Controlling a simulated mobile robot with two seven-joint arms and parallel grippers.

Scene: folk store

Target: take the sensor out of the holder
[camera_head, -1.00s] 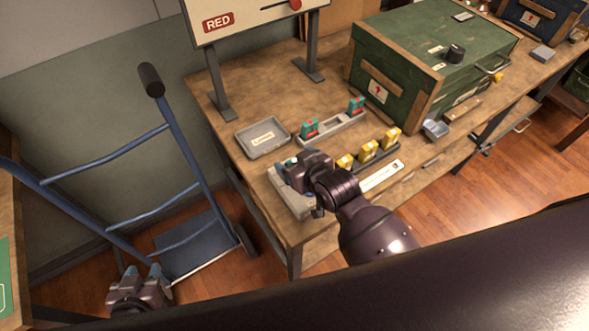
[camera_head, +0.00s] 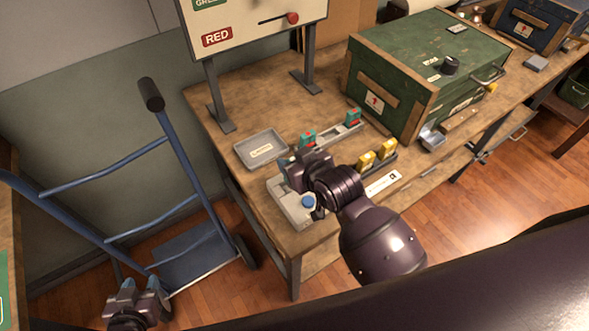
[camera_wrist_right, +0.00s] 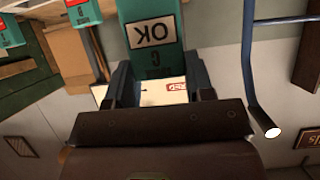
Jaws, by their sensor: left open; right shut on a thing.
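My right gripper (camera_head: 296,166) is shut on a teal sensor (camera_wrist_right: 152,30) with an OK label, seen upside down in the right wrist view. The sensor's far end is cut off by the frame edge, so I cannot tell whether it touches a holder. In the head view the gripper hides it. Below the gripper is a grey device (camera_head: 298,214) with a blue button (camera_head: 308,201). Behind, two teal sensors (camera_head: 307,139) stand in a grey holder (camera_head: 330,135). Yellow sensors (camera_head: 366,161) stand in a dark holder beside it. My left gripper (camera_head: 138,290) is open and empty, low at left.
A grey labelled tray (camera_head: 261,150) lies left of the holders. A signboard (camera_head: 255,25) on legs stands behind. A green chest (camera_head: 430,70) sits at the right. A blue hand truck (camera_head: 180,160) stands left of the table.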

